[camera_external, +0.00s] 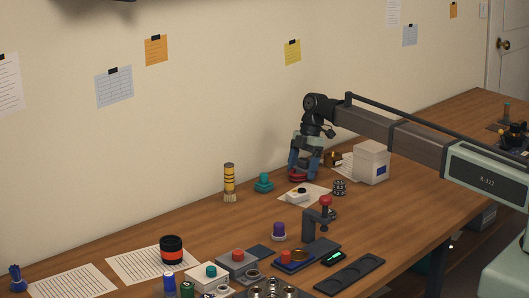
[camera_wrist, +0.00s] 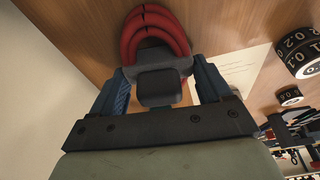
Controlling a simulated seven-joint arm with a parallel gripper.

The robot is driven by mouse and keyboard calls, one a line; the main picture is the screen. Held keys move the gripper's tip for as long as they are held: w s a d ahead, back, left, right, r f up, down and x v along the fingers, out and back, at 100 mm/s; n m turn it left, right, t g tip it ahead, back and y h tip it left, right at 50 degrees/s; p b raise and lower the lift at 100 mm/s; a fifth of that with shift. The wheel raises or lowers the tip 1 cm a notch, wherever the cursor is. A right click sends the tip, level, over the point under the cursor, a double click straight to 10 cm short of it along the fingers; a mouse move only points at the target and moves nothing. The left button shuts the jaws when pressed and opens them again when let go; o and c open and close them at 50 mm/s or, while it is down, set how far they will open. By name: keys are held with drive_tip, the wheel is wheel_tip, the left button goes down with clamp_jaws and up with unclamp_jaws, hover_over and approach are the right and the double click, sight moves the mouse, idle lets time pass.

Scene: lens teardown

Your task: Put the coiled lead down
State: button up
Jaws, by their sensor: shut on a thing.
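The coiled lead is a bundle of red loops with a dark grey block at its near end; the red loops (camera_wrist: 155,28) show at the top of the wrist view. My gripper (camera_wrist: 160,85) is shut on the dark block, with a blue finger on each side of it. In the external view my gripper (camera_external: 304,165) points down near the back of the table, and the red coil (camera_external: 298,178) is just below its fingers. I cannot tell whether the coil touches the table.
A white box (camera_external: 371,162) stands to the right of my gripper. A teal knob-like object (camera_external: 264,183) and a yellow-banded brush (camera_external: 229,182) stand to the left. A paper with a white device (camera_external: 299,194) lies in front. Black numbered rings (camera_wrist: 297,50) lie at right in the wrist view.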

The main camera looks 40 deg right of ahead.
drive_tip(key=shift+f, duration=0.1)
drive_tip(key=o, duration=1.1)
drive_tip(key=shift+c, duration=0.2)
drive_tip(key=v, duration=1.2)
